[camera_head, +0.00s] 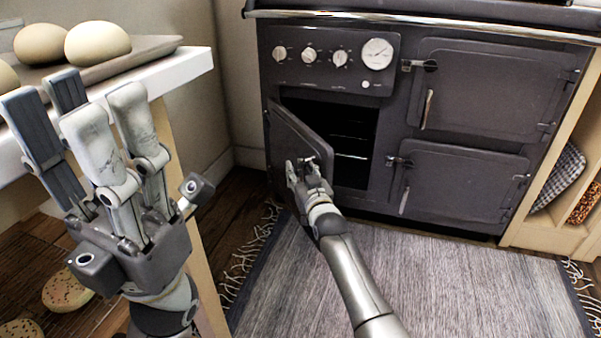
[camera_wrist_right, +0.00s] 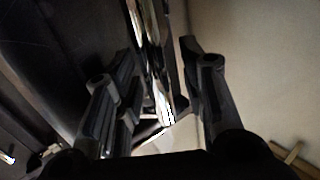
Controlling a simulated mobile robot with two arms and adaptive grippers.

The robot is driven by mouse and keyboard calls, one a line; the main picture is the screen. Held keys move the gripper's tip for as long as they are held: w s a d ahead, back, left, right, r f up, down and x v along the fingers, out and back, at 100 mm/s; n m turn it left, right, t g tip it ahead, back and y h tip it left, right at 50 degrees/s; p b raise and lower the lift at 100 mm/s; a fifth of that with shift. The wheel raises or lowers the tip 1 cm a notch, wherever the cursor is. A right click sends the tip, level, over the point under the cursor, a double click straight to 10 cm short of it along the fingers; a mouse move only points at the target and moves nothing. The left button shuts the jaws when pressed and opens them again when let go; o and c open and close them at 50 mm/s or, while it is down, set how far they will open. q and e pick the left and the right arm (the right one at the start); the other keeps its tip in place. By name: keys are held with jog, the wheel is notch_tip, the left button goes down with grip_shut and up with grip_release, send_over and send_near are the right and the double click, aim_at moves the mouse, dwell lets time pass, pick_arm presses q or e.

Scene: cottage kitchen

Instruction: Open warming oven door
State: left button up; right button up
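The dark warming oven door (camera_head: 298,139) is at the lower left of the range, hinged on its left and standing partly open. The dark oven cavity (camera_head: 352,150) with shelf rails shows behind it. My right gripper (camera_head: 304,168) is at the door's free edge, by its handle. In the right wrist view, the fingers of the right gripper (camera_wrist_right: 160,95) stand apart on both sides of a shiny metal bar (camera_wrist_right: 163,100), with a gap visible at the left finger. Any contact is hard to see. My left gripper (camera_head: 88,115) is open and empty, fingers up, at the left.
A wooden table (camera_head: 184,70) with a tray of round buns (camera_head: 97,42) stands left, close to my left gripper. A fringed grey rug (camera_head: 450,275) lies before the range. Two other doors (camera_head: 490,90) of the range are closed. Shelves (camera_head: 575,220) stand at the right.

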jog(key=v, duration=1.2)
dwell(0.3)
